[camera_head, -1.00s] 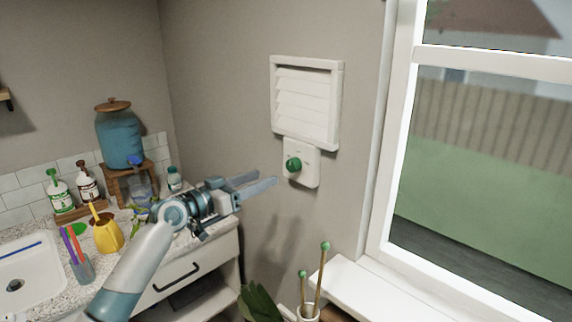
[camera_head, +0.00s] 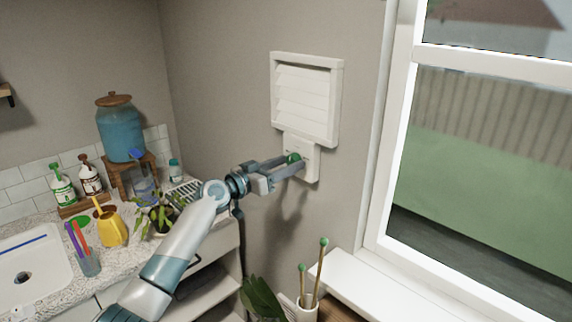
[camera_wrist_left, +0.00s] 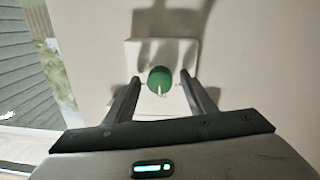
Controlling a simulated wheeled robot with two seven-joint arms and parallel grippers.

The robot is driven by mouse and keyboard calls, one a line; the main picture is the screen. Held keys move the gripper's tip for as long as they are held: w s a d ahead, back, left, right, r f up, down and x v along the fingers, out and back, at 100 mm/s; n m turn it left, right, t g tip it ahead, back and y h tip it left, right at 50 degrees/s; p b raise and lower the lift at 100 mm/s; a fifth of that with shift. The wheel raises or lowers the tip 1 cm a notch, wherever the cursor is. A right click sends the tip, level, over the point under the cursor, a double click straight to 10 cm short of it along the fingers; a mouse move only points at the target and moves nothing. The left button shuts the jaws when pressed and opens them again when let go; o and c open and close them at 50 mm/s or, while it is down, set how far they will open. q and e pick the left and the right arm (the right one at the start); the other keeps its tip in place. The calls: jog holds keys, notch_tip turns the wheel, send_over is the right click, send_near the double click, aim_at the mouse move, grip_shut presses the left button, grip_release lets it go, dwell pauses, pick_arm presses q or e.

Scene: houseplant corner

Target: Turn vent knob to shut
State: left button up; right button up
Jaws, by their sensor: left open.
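The green vent knob (camera_head: 293,158) sits on a white plate (camera_head: 313,165) on the wall, just under the white louvred vent (camera_head: 306,95). In the left wrist view the round knob (camera_wrist_left: 160,79) has a pale pointer mark towards the bottom of the picture. My left gripper (camera_head: 287,165) is at the knob, with its fingers open. In the left wrist view the fingers (camera_wrist_left: 160,82) stand one on each side of the knob, with a gap on both sides. The vent slats look tilted. My right gripper is in neither view.
A counter at the left holds a blue dispenser (camera_head: 121,130), a yellow watering can (camera_head: 111,228), bottles and a small plant (camera_head: 160,214). A window (camera_head: 480,150) and white sill are at the right. A white pot with green-tipped sticks (camera_head: 307,308) stands below.

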pick_arm(q)
jog(key=c, duration=1)
jog(key=shift+c, duration=0.2)
